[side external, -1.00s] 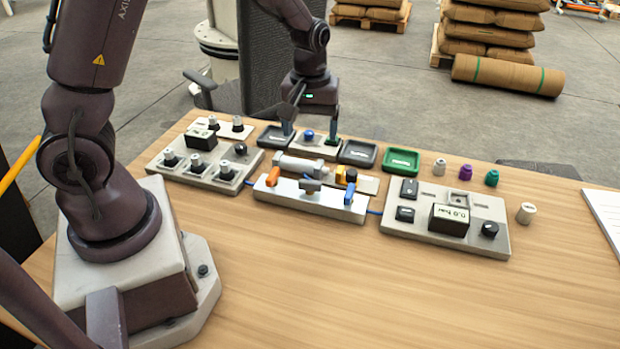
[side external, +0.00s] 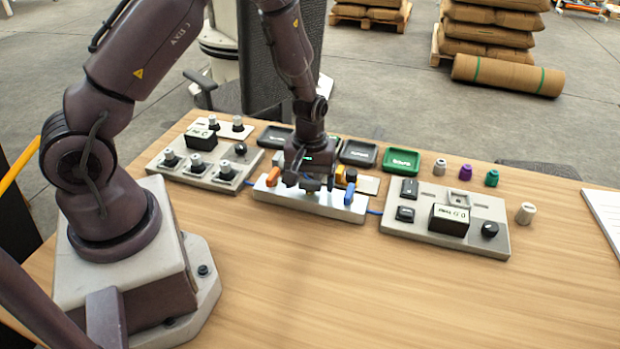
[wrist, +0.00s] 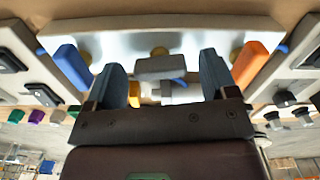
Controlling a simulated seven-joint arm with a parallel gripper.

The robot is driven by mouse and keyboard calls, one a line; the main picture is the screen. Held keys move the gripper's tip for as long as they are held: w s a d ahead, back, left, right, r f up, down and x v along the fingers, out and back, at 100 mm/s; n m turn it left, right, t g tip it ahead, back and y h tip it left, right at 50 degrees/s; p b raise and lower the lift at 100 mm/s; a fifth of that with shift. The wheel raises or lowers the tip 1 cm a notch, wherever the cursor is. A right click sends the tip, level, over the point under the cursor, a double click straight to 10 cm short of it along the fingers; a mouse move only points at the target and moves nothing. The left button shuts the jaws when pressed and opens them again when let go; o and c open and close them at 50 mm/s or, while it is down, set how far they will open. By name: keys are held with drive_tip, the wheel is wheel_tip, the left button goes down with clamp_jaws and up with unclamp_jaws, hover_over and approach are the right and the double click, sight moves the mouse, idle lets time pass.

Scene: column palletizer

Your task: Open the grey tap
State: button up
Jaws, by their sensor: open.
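The grey tap (wrist: 161,67) is the middle one of three on a pale manifold block (wrist: 200,42). In the wrist view its bar-shaped handle lies crosswise between my two fingers. My gripper (wrist: 162,68) is open, with one finger to each side of the handle and a gap on both sides. In the side view my gripper (side external: 309,180) is low over the middle of the block and largely hides the grey tap. The blue tap (wrist: 73,68) and the orange tap (wrist: 249,64) stand outside my fingers.
A panel with black knobs (side external: 197,170) stands left of the block, and a panel with a display (side external: 449,219) stands to the right. Trays (side external: 402,160) and loose caps (side external: 466,172) lie behind. The front of the table (side external: 370,290) is clear.

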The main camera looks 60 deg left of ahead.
sight(310, 181)
drive_tip(key=shift+c, duration=0.4)
drive_tip(key=c, duration=0.8)
drive_tip(key=shift+m, duration=1.1)
drive_tip(key=shift+c, duration=0.3)
drive_tip(key=o, duration=0.9)
drive_tip(key=shift+o, duration=0.2)
wheel_tip(310, 181, up, 13)
